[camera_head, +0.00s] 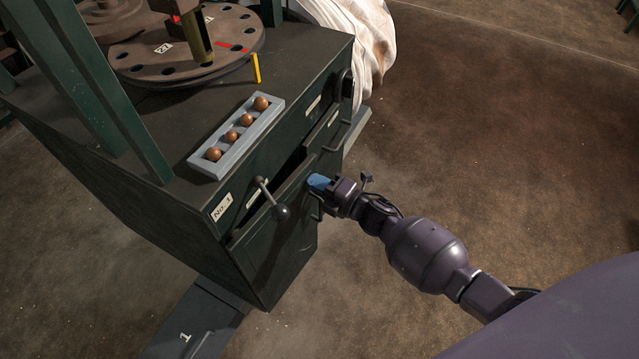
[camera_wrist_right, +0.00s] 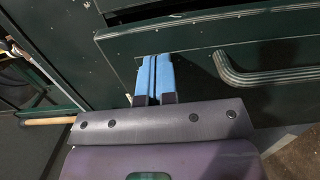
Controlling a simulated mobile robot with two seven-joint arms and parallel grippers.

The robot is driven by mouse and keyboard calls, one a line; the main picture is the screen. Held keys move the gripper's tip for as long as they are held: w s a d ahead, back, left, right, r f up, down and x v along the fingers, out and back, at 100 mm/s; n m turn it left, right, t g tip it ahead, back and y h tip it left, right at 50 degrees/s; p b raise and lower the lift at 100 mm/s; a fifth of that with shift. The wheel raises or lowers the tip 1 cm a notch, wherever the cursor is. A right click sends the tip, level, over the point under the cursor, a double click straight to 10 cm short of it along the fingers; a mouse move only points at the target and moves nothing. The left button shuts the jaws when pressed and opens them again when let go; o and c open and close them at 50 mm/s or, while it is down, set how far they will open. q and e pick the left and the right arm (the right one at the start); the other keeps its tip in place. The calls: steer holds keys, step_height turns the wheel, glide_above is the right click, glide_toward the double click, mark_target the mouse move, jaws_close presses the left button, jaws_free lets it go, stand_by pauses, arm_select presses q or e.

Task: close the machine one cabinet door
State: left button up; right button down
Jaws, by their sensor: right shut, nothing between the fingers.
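The dark green machine one cabinet (camera_head: 140,215), labelled No 1, stands at the left in the head view. Its front door (camera_head: 278,245) stands a little open, with a dark gap along its top edge. In the right wrist view the door panel (camera_wrist_right: 215,45) carries a bent metal handle (camera_wrist_right: 265,76) to the right of my fingers. My right gripper (camera_head: 319,182) is shut and empty, its blue fingertips at the upper part of the door. The fingertips also show in the wrist view (camera_wrist_right: 154,75); I cannot tell whether they touch the panel. My left gripper is not in view.
A grey tray (camera_head: 237,135) with several brown balls lies on the cabinet top, near a round perforated plate (camera_head: 187,45). A lever with a ball knob (camera_head: 281,211) sticks out in front. A white bag (camera_head: 365,35) hangs behind. The floor (camera_head: 510,150) at the right is clear.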

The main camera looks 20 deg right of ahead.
mark_target(306, 176)
arm_select(q)
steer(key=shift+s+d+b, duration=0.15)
steer(key=shift+b, duration=0.3)
arm_select(e)
steer(key=w, duration=0.1)
steer(key=w+a+n+g+y, duration=0.1)
steer(key=w+y, duration=0.1)
steer(key=shift+a+r+n, duration=0.1)
steer(key=shift+a+n, duration=0.2)
steer(key=shift+r, duration=0.15)
